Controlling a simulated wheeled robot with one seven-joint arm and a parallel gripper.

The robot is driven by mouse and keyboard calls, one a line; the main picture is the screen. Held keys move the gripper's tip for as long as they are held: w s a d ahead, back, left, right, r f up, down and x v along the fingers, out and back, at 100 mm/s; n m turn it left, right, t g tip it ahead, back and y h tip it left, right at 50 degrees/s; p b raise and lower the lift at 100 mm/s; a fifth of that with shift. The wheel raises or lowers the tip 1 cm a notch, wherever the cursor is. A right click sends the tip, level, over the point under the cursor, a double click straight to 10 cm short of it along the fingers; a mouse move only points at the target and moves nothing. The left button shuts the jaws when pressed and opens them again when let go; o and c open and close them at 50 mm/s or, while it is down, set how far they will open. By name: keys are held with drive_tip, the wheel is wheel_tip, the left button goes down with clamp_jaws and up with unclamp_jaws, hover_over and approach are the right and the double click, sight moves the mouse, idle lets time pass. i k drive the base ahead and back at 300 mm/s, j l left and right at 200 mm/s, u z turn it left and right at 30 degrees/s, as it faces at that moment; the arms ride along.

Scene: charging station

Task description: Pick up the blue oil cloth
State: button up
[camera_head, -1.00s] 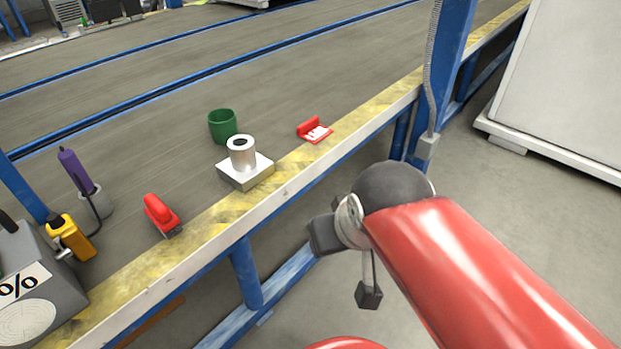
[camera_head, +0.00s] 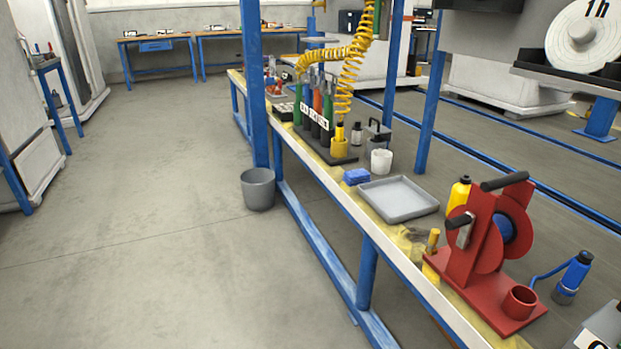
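A small blue folded block, which looks like the blue oil cloth (camera_head: 357,176), lies on the long bench near its front edge, left of a grey tray (camera_head: 402,212). It is small in the head view, so its texture cannot be made out. A white cup (camera_head: 381,161) stands just behind it. Nothing covers the cloth. My gripper is not in view.
The bench's yellow-marked edge (camera_head: 330,186) runs along the middle. A blue post (camera_head: 254,80) rises left of the cloth, with a grey bin (camera_head: 258,189) by it. A red reel stand (camera_head: 475,245) is nearer. Open floor (camera_head: 130,220) fills the left.

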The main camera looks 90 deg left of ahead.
sight(355, 177)
drive_tip(key=u, duration=2.75)
drive_tip(key=i+j+z, duration=0.25)
drive_tip(key=i+j, duration=0.15)
drive_tip(key=i, duration=0.15)
drive_tip(key=i+j+z, duration=0.2)
drive_tip(key=i+j, duration=0.3)
drive_tip(key=i+j+z, duration=0.25)
drive_tip(key=i+j, duration=0.25)
drive_tip(key=i+j+z, duration=0.25)
drive_tip(key=i+j, duration=0.2)
drive_tip(key=j, duration=0.3)
